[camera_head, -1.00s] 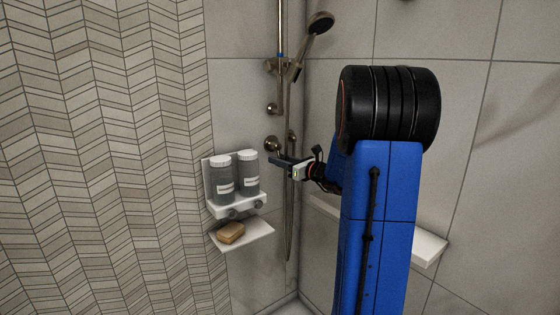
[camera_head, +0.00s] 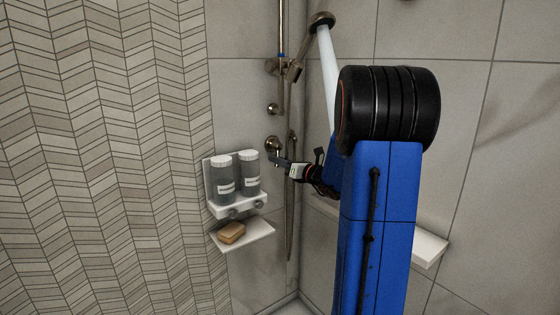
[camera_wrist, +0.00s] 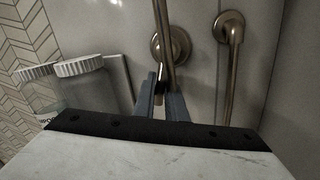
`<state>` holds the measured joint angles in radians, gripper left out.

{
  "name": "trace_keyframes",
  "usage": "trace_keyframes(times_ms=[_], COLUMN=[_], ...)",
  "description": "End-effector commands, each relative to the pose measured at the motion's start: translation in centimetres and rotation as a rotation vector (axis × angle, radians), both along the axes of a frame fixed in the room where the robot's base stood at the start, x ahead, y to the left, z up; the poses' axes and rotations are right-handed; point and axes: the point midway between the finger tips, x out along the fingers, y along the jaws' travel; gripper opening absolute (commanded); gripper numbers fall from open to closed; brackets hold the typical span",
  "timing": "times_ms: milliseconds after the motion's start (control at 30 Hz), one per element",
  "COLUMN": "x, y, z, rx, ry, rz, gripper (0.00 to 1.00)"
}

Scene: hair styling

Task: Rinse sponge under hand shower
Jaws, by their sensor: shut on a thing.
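The hand shower (camera_head: 321,20) hangs in its wall holder at the top, and a pale stream of water (camera_head: 327,75) falls from its head behind my arm. The tap (camera_head: 272,144) is a round bronze fitting on the wall, with a small lever, also visible in the wrist view (camera_wrist: 171,46). My gripper (camera_head: 277,160) is at this tap, its two fingers (camera_wrist: 162,103) shut on the lever. The tan sponge (camera_head: 232,232), a small block, lies on the lower white shelf, apart from my gripper and the water.
Two grey bottles with white caps (camera_head: 222,180) (camera_head: 249,172) stand on the upper white shelf (camera_head: 240,206), left of my gripper. The shower hose (camera_head: 289,220) hangs beside my gripper. A white ledge (camera_head: 430,248) juts from the right wall.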

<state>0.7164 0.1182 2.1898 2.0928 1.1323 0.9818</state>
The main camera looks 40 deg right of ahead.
Motion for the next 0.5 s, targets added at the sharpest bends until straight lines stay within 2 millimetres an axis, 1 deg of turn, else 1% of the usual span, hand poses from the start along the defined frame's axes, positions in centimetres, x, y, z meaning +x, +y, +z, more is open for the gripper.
trace_keyframes(times_ms=[100, 367, 400, 433, 467, 500], x=[-0.01, -0.02, -0.02, -0.02, -0.01, -0.01], y=[0.23, 0.23, 0.23, 0.23, 0.22, 0.22], z=[0.08, 0.09, 0.09, 0.09, 0.08, 0.08], rx=[0.032, 0.034, 0.034, 0.034, 0.034, 0.034], ry=[-0.001, -0.001, -0.001, -0.001, -0.001, -0.001], rz=[0.002, 0.002, 0.002, 0.002, 0.002, 0.002], gripper=[0.00, 0.00, 0.18, 0.26, 0.30, 0.30])
